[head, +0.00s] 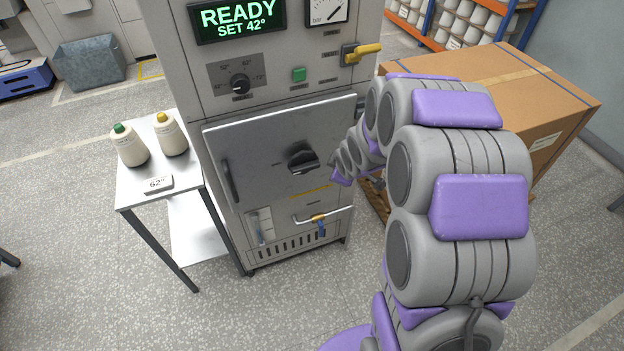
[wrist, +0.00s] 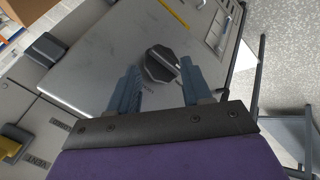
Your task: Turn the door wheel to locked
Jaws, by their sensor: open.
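The door wheel (head: 303,158) is a dark, faceted knob with a raised grip bar, on the grey cabinet door (head: 260,175). In the wrist view the wheel (wrist: 160,66) lies ahead, between the fingertips as seen. My gripper (wrist: 158,72) is open, with one blue-grey finger to each side of the wheel in that view. I cannot tell whether the fingers touch it or how far they reach around it. In the head view my arm's end is just right of the wheel, and the fingers are hard to make out.
A black bar handle (head: 228,180) is on the door's left side. A lever with a yellow part (head: 318,218) sits below the door. A yellow handle (head: 362,53) is above it.

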